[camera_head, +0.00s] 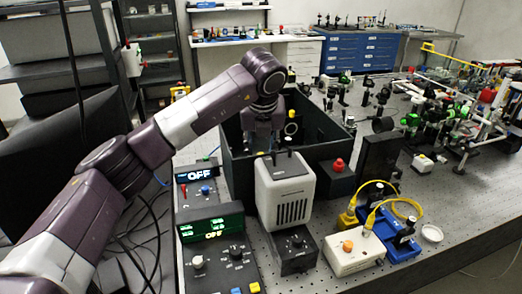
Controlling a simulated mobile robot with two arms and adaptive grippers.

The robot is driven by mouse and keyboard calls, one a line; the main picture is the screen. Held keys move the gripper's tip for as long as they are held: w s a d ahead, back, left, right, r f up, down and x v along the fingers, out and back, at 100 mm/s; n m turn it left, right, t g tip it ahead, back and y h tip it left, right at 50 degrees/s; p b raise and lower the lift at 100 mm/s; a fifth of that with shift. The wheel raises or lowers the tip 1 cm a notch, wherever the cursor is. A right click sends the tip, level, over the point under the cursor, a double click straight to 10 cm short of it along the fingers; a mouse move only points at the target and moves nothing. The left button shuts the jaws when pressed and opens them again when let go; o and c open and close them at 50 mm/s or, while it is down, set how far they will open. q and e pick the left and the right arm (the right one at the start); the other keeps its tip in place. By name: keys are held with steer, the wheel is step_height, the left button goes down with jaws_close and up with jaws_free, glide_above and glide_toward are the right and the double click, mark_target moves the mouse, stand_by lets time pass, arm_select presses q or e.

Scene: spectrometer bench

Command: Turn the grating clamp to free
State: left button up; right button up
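My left arm comes in from the left, and its gripper (263,138) points down inside the open dark box (334,146). The fingertips are small and partly hidden behind the box's contents and the pale housing in front, so I cannot tell whether they are open or shut or touch anything. A small round pale part (290,129) with a yellow piece above it shows just right of the gripper. I cannot make out the grating clamp for certain; it may be hidden by the gripper or the box wall. My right gripper is not in view.
A white vented housing (285,193) stands in front of the box. A red-topped block (338,172) is to its right. A white box (353,252) with yellow cables is at front right. Optics crowd the bench behind.

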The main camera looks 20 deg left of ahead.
arm_select(q)
steer(key=v, duration=1.1)
steer(key=shift+r, duration=0.2)
